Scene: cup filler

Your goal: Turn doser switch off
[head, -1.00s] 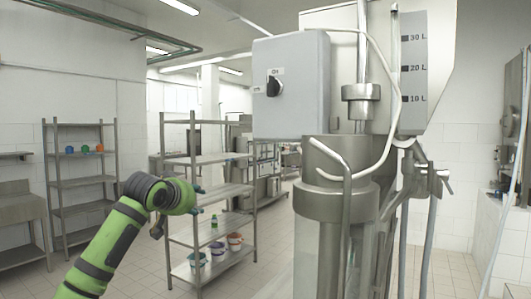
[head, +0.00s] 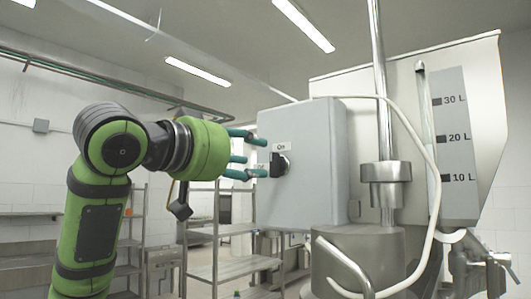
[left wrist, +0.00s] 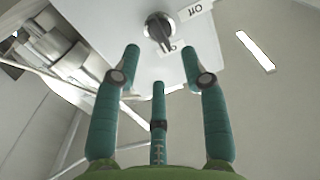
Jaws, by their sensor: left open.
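The doser switch is a dark rotary knob (head: 279,165) on the front of a grey control box (head: 325,165). An "On" label sits above it and an "Off" label to its left, partly behind a finger. The knob shows in the left wrist view (left wrist: 160,28), where its handle appears to point toward the "On" label. My left gripper (head: 252,156) is open and empty, its teal fingers reaching toward the knob from the left. In the left wrist view the fingers (left wrist: 160,62) are spread just short of the knob; contact cannot be made out. My right gripper is not in view.
A metal doser cylinder (head: 358,245) and a white hose (head: 432,180) stand right of the box, before a hopper with a litre scale (head: 455,140). Metal shelves (head: 240,268) stand behind and below my left gripper. The space left of the box's front is open.

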